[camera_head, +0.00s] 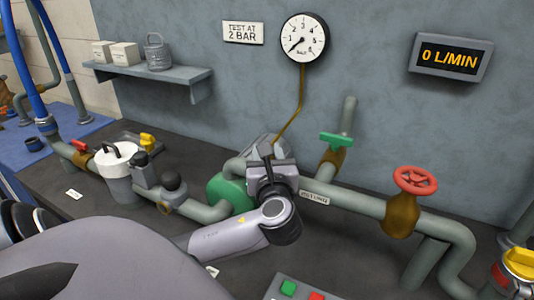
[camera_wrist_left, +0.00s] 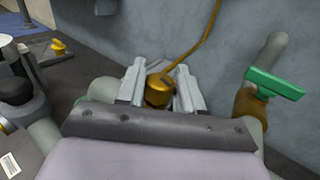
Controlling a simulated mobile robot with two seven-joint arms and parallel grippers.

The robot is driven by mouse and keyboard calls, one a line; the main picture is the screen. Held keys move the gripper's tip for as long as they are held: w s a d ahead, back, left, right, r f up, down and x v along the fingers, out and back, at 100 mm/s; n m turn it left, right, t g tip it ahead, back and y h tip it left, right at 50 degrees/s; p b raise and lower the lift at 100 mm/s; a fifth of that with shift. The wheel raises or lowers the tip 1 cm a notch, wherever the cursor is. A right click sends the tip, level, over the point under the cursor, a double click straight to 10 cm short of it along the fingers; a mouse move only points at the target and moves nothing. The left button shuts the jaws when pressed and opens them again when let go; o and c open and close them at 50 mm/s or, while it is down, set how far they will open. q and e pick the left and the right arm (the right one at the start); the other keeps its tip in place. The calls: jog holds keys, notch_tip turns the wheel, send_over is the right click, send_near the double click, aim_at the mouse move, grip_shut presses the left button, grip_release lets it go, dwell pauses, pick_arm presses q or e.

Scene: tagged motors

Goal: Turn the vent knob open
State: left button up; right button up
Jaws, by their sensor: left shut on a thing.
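In the left wrist view, a brass knob-like fitting (camera_wrist_left: 158,93) sits between the two grey fingers of my left gripper (camera_wrist_left: 160,86). The fingers are shut on it. Which way the knob is turned cannot be made out. In the head view, my left gripper (camera_head: 264,152) reaches over the green pump-like body on the pipe (camera_head: 232,192), and its fingers and wrist hide the knob. A thin brass tube (camera_head: 302,90) runs down from the round gauge (camera_head: 304,37) to behind the gripper. My right gripper is not in view.
A green-handled valve (camera_head: 337,140) stands right of my gripper, and a red handwheel (camera_head: 416,180) farther right. A display (camera_head: 450,58) reads 0 L/MIN. A white-lidded canister (camera_head: 117,170) stands left. A button box (camera_head: 300,290) is at the front.

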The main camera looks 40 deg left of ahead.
pick_arm(q)
jog(key=shift+n+g+y, duration=1)
jog(key=shift+n+g, duration=0.2)
jog(key=shift+g, duration=0.4)
jog(key=o, duration=0.9)
jog(key=shift+g, duration=0.3)
jog(key=shift+b+v, duration=0.3)
jog(key=shift+v, duration=3.3)
jog(key=shift+f, duration=0.1)
